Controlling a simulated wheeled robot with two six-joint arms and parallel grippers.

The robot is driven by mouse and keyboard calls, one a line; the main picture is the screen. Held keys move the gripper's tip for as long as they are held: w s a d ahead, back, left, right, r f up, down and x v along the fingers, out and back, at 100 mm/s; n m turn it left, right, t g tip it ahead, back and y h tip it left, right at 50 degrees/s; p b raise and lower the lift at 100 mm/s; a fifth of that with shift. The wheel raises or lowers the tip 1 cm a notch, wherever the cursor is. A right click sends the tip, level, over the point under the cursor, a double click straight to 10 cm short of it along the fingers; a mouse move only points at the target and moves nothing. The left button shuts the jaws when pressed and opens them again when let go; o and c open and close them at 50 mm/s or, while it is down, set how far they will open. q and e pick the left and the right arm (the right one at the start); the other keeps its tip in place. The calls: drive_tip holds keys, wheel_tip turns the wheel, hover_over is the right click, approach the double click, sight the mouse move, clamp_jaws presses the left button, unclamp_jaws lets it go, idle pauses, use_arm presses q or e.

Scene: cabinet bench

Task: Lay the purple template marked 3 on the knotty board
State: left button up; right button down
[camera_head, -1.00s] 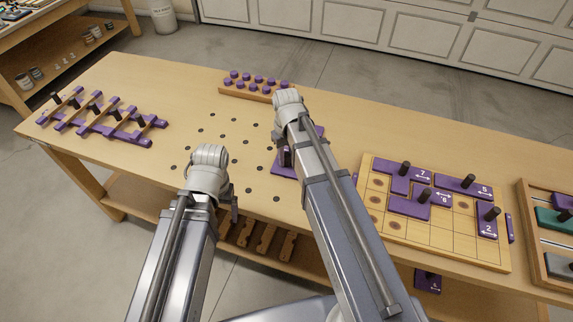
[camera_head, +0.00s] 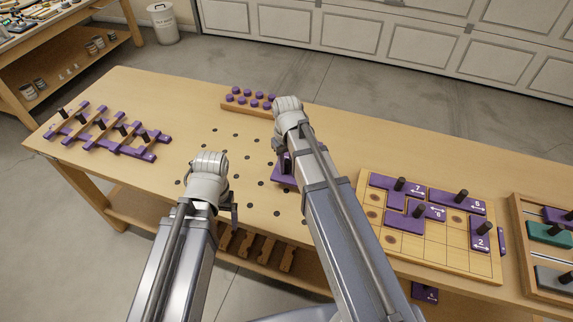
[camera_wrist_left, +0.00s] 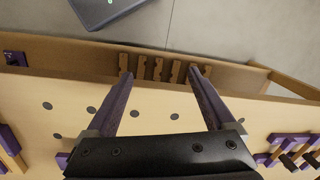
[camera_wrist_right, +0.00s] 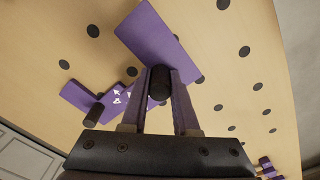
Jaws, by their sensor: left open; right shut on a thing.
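The knotty board (camera_head: 430,254) lies at the right of the bench in the head view. It is gridded, with dark knots, and bears purple templates marked 7, 5, 6 and 2. My right gripper (camera_wrist_right: 158,88) is shut on the black knob (camera_wrist_right: 158,76) of a purple template (camera_wrist_right: 165,35); its number is not readable. Another purple piece with white arrows (camera_wrist_right: 78,95) and a black knob shows beyond it. In the head view, purple (camera_head: 284,180) shows beside my right gripper, partly hidden by the arm. My left gripper (camera_wrist_left: 158,75) is open and empty over the bench's front edge.
A purple-and-wood lattice (camera_head: 105,132) with black knobs lies at the left. A rack of purple pegs (camera_head: 240,100) stands at the back. A wooden tray (camera_head: 525,260) with coloured pieces is at the far right. The bench behind the board is clear.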

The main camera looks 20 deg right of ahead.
sight(287, 161)
wheel_tip(287, 161, up, 6)
drive_tip(key=p, duration=0.4)
drive_tip(key=shift+f, duration=0.15)
drive_tip(key=shift+f, duration=0.1)
